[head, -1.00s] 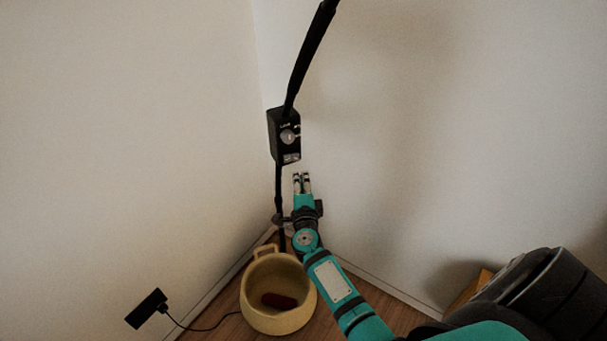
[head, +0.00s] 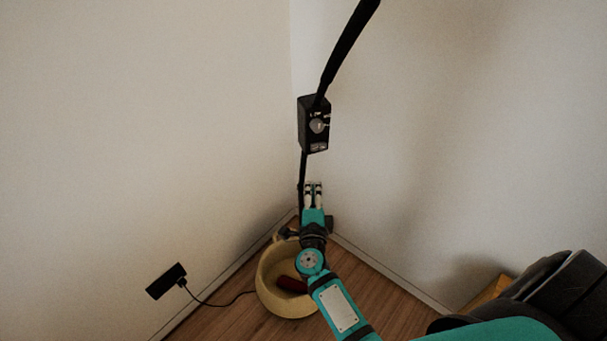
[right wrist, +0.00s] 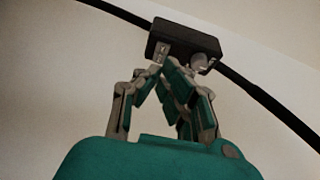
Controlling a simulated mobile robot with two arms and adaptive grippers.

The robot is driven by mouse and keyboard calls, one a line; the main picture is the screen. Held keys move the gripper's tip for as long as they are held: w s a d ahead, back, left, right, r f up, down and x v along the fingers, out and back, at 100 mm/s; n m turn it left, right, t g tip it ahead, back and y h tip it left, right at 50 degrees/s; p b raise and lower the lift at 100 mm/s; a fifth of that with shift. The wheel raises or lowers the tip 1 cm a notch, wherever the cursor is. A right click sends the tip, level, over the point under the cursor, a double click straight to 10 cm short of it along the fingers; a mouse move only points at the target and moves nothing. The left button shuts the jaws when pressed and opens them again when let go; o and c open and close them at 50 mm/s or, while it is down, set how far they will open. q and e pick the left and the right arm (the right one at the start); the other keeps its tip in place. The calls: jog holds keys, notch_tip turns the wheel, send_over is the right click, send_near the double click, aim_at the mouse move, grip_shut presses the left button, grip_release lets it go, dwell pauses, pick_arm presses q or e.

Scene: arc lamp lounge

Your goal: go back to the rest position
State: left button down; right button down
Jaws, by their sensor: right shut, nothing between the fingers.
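My right gripper (head: 313,190) is shut and empty in the head view, its fingertips pointing up below the black control box on the lamp pole. In the right wrist view its fingers (right wrist: 170,70) meet in a point, with the black box (right wrist: 183,45) beyond them. My left gripper is not in view.
The black box (head: 313,124) sits on a dark lamp pole (head: 347,50) in the room's corner. A cream pot (head: 270,288) with a dark red object (head: 291,285) inside stands on the wood floor, partly behind my arm. A black wall plug (head: 166,281) with a cable is at left.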

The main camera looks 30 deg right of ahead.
jog(key=s+a+f+n+g+y+b, duration=0.1)
jog(key=s+a+f+n+g+y, duration=0.3)
jog(key=f, duration=0.6)
jog(key=s+a+f+n+t+y, duration=0.1)
jog(key=s+a+f+n+y, duration=0.15)
jog(key=s+f+n, duration=0.55)
jog(key=s+a+f+n+g+y+b, duration=0.15)
jog(key=a+f+n, duration=0.25)
jog(key=f, duration=0.8)
jog(key=s+d+f+n+g, duration=0.1)
jog(key=s+f+n+g, duration=0.2)
jog(key=s+f, duration=0.3)
jog(key=s+d+f+n+g, duration=0.2)
jog(key=s+f+n+g, duration=0.1)
jog(key=s, duration=1.3)
jog(key=s+d+f+n+g, duration=0.2)
jog(key=s+f+n+g, duration=0.2)
jog(key=s+f, duration=0.4)
jog(key=s, duration=0.3)
jog(key=shift+s+d+f+b, duration=0.25)
jog(key=shift+f+b, duration=0.05)
